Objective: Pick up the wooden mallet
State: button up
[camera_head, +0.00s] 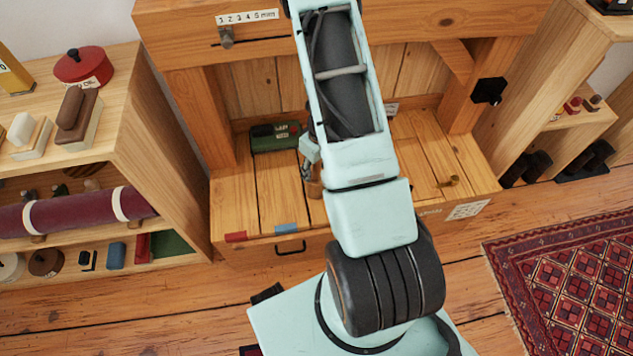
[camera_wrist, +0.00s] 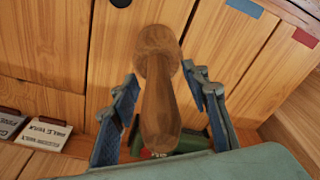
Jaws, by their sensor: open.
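The wooden mallet (camera_wrist: 160,108) is brown. In the wrist view its rounded head is at the upper middle and its handle runs down toward my gripper. My gripper (camera_wrist: 160,76) is open, with one blue-padded finger on each side of the handle. I see gaps between the handle and both fingers. In the head view my gripper (camera_head: 309,152) is over the wooden bench (camera_head: 230,195), mostly hidden by my arm. A small brown part of the mallet (camera_head: 314,188) shows just below it.
A green box (camera_head: 275,137) sits on the bench left of my gripper. Timber posts and a crossbeam (camera_head: 190,40) frame the bench. Shelves (camera_head: 140,110) stand at left. Labelled blocks (camera_wrist: 40,132) show at lower left in the wrist view. A patterned rug (camera_head: 570,270) lies at right.

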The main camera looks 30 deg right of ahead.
jog(key=shift+c, duration=0.6)
grip_shut()
jog(key=shift+r, duration=0.1)
